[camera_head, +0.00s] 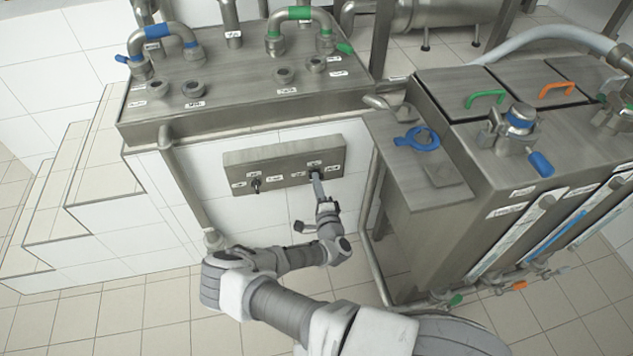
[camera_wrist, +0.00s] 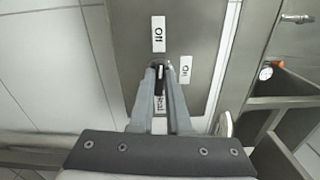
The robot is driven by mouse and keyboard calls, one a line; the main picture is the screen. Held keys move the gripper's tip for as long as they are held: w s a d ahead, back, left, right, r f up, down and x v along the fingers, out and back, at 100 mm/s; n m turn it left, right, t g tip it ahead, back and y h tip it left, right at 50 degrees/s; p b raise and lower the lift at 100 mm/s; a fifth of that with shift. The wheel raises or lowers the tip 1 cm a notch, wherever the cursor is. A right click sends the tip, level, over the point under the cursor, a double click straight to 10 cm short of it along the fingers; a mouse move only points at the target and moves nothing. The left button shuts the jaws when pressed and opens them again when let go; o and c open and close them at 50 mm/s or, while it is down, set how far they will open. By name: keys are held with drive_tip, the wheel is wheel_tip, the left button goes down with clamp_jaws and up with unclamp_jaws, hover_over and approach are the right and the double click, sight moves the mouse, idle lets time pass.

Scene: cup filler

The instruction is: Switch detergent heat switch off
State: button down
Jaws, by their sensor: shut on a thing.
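A grey metal switch panel (camera_head: 283,163) is fixed on the white tiled wall and carries two small dark rotary switches. The left switch (camera_head: 256,185) stands free. My gripper (camera_head: 318,178) is at the right switch, which it largely hides in the head view. In the wrist view, my gripper's fingertips (camera_wrist: 161,70) are closed around the dark switch knob (camera_wrist: 159,72). An "Off" label (camera_wrist: 158,34) is above the knob and an "On" label (camera_wrist: 186,69) is to its right. A label (camera_wrist: 159,104) between the fingers is partly covered and seems to end in "Heat".
A steel counter with pipes (camera_head: 240,80) is above the panel. A steel tank unit (camera_head: 430,220) with a blue ring (camera_head: 417,139) stands close on the right. A vertical pipe (camera_head: 183,175) runs left of the panel. The tiled floor (camera_head: 110,320) at lower left is clear.

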drive_tip(key=shift+n, duration=0.6)
drive_tip(key=c, duration=0.9)
unclamp_jaws()
